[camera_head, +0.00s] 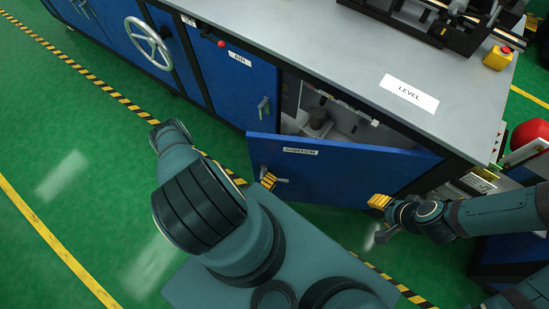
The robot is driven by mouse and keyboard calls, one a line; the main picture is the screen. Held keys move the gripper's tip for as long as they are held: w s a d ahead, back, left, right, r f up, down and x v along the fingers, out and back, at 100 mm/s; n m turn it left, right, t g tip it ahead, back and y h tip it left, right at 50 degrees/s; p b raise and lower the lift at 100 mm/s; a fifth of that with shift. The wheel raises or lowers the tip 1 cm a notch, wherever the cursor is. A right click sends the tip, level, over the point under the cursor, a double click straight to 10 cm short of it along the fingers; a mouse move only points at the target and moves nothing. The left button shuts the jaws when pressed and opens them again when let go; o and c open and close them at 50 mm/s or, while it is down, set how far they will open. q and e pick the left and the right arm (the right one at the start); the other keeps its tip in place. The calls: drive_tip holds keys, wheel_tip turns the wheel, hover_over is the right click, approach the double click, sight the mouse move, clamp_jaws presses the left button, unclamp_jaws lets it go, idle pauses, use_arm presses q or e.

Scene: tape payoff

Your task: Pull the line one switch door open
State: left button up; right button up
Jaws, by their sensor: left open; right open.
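The blue switch door (345,172) stands swung out from the cabinet, with its left side away from the frame and the interior (325,118) showing behind it. A small white label (300,151) is on its upper left part. Its dark handle (282,180) is on the left part of its face. My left gripper (268,180) shows only yellow finger pads beside the handle; the rest is hidden behind my arm. It is open, and I cannot tell whether it touches the handle. My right gripper (380,201) is open, with yellow pads close to the door's lower right part.
A closed blue door (232,80) with a handle and a handwheel (148,44) are to the left. The grey worktop (300,40) has a LEVEL label (409,93) and a yellow box with a red button (497,58). Green floor (60,120) is free at left.

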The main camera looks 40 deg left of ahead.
use_arm(q)
drive_tip(key=s, duration=0.9)
drive_tip(key=shift+s+d, duration=0.35)
